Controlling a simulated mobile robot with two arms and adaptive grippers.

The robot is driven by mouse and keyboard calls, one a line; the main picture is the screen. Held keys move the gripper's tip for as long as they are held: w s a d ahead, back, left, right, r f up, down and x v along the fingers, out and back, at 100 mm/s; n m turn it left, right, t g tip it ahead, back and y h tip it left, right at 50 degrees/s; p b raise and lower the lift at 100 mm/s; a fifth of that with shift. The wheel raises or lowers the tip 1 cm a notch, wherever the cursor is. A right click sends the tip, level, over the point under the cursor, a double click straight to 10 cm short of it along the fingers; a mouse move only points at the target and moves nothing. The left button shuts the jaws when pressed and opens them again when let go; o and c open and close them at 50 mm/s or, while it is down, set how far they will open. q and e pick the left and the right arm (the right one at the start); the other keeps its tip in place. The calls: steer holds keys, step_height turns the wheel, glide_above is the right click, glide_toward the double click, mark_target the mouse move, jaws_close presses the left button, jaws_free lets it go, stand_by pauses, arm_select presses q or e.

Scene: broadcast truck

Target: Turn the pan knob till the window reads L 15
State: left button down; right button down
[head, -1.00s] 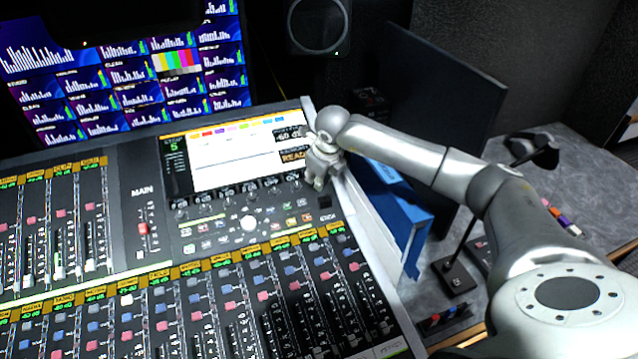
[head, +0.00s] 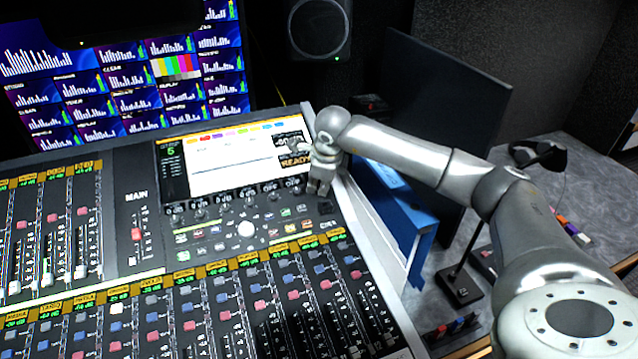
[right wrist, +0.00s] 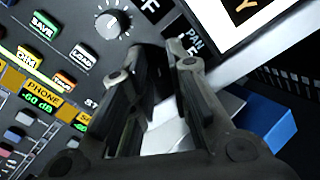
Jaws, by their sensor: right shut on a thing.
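My right gripper (head: 318,188) is at the upper right of the mixing console, just below the right end of its screen. In the right wrist view its fingers (right wrist: 158,66) come down beside a white PAN label (right wrist: 194,44). They are shut on the pan knob, which is dark and mostly hidden between the fingertips. The small window (head: 295,160) at the screen's right end shows yellow READY; above it a "-60" reading is partly covered by my wrist. No L or R pan figure is legible. My left gripper is out of view.
A grey knob (right wrist: 112,24) and lit SAVE and LOAD buttons sit left of the fingers. Faders fill the console (head: 137,195) below. A blue binder (head: 400,215) stands close to the right of the console, with a dark monitor (head: 450,100) behind it.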

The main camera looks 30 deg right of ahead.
steer(key=c, duration=1.4)
jaws_free()
steer(key=shift+o, duration=0.2)
steer(key=shift+r, duration=0.1)
steer(key=v, duration=1.2)
